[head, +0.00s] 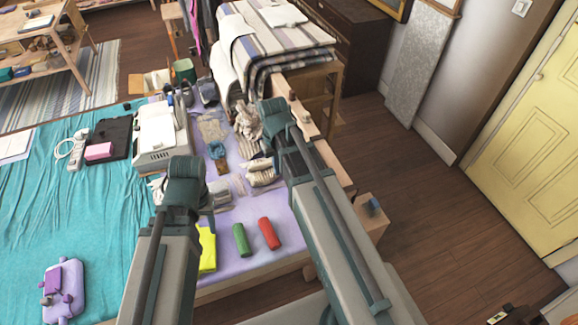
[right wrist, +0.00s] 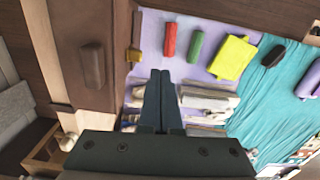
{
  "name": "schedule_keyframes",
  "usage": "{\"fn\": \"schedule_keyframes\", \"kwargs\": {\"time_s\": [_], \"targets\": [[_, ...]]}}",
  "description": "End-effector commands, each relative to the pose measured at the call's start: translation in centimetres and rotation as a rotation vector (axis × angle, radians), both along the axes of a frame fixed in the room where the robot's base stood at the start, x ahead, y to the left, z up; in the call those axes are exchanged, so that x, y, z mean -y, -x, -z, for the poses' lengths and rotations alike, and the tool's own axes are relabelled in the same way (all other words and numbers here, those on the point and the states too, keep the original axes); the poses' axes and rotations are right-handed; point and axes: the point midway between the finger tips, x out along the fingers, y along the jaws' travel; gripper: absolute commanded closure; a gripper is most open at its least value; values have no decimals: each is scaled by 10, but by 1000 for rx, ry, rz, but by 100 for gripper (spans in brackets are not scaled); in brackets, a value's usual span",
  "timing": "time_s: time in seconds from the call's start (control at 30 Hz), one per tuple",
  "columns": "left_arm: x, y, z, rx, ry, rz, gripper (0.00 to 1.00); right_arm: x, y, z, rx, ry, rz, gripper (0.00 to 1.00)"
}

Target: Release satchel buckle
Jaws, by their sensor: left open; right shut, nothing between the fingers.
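A lavender satchel-like bag (head: 68,292) with darker purple parts lies on the teal cloth at the lower left of the head view. Its buckle is too small to make out. A purple shape (right wrist: 310,80) at the right edge of the right wrist view may be the same bag. My left gripper (head: 185,190) is over the table, right of and beyond the bag; its fingers are mostly hidden. My right gripper (right wrist: 160,74) is shut and empty, its fingers together above the lavender cloth. In the head view it is farther right (head: 275,118), well away from the bag.
Yellow (head: 207,250), green (head: 241,239) and red (head: 268,234) items lie near the front edge. Folded textiles (head: 262,172) lie near my right gripper. A white machine (head: 160,135) stands behind my left gripper. The teal cloth (head: 105,210) has free room beside the bag.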

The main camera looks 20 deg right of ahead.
Motion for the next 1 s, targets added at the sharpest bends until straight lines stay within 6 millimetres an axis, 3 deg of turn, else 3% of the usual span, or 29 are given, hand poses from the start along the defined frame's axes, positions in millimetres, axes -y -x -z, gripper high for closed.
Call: {"fn": "schedule_keyframes", "kwargs": {"time_s": [0.03, 0.3, 0.77, 1.0], "targets": [[0, 0, -18, 0, 0, -1, 50, 11, -7, -18, 2, -4, 17, 100], [0, 0, -37, 0, 1, -2, 50, 40, -19, -37, 12, -16, 60, 100], [0, 0, -37, 0, 1, -2, 50, 43, -19, -37, 13, -17, 64, 100], [0, 0, -26, 0, 0, 0, 50, 43, -19, -26, 13, -17, 64, 100]]}}
